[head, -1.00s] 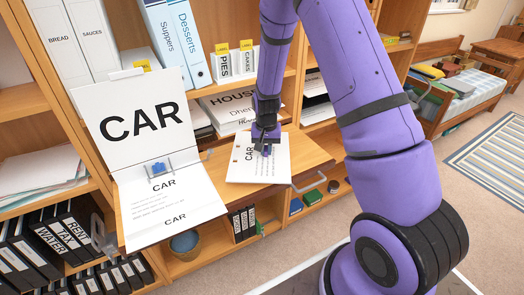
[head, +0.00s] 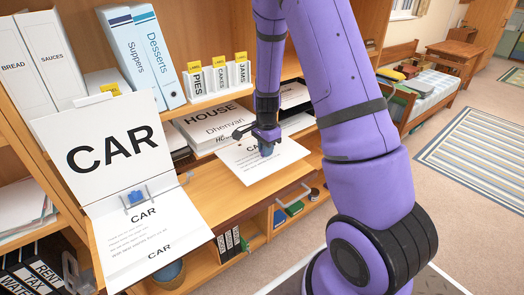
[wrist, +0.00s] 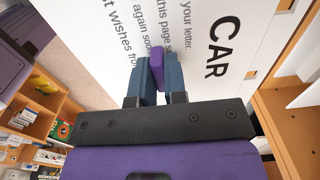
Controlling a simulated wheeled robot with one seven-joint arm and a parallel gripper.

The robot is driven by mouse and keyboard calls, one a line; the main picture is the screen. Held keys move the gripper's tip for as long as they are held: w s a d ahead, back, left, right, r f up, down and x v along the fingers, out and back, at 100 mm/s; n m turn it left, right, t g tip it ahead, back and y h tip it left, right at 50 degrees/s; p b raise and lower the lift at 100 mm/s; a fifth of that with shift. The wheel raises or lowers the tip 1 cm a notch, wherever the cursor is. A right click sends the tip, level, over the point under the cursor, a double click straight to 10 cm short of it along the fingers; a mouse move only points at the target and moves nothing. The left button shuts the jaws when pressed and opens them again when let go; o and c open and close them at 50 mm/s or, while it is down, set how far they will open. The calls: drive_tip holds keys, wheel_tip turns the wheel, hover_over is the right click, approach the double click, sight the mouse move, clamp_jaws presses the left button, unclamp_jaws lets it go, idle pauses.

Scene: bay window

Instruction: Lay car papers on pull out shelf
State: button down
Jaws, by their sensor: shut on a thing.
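My gripper (head: 266,142) is shut on a white sheet of car papers (head: 262,164), near the right part of the pull-out shelf (head: 215,183). In the wrist view the blue fingers (wrist: 152,82) pinch the sheet, and the car papers (wrist: 130,40) fill the upper middle with "CAR" in large print. Whether the sheet touches the shelf I cannot tell. An open car binder (head: 140,225) with a blue clip lies across the left part of the shelf, its cover (head: 105,145) standing up behind.
House papers (head: 212,122) lie in the compartment behind the shelf. Small label boxes (head: 217,78) and tall blue-labelled binders (head: 150,55) stand above. Black binders (head: 35,265) stand low at left. The shelf between binder and sheet is bare wood.

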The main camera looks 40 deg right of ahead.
drive_tip(key=shift+f, duration=3.35)
drive_tip(key=shift+f, duration=0.6)
idle(1.1)
drive_tip(key=c, duration=1.1)
unclamp_jaws()
drive_tip(key=shift+r, duration=0.15)
drive_tip(key=shift+r, duration=3.35)
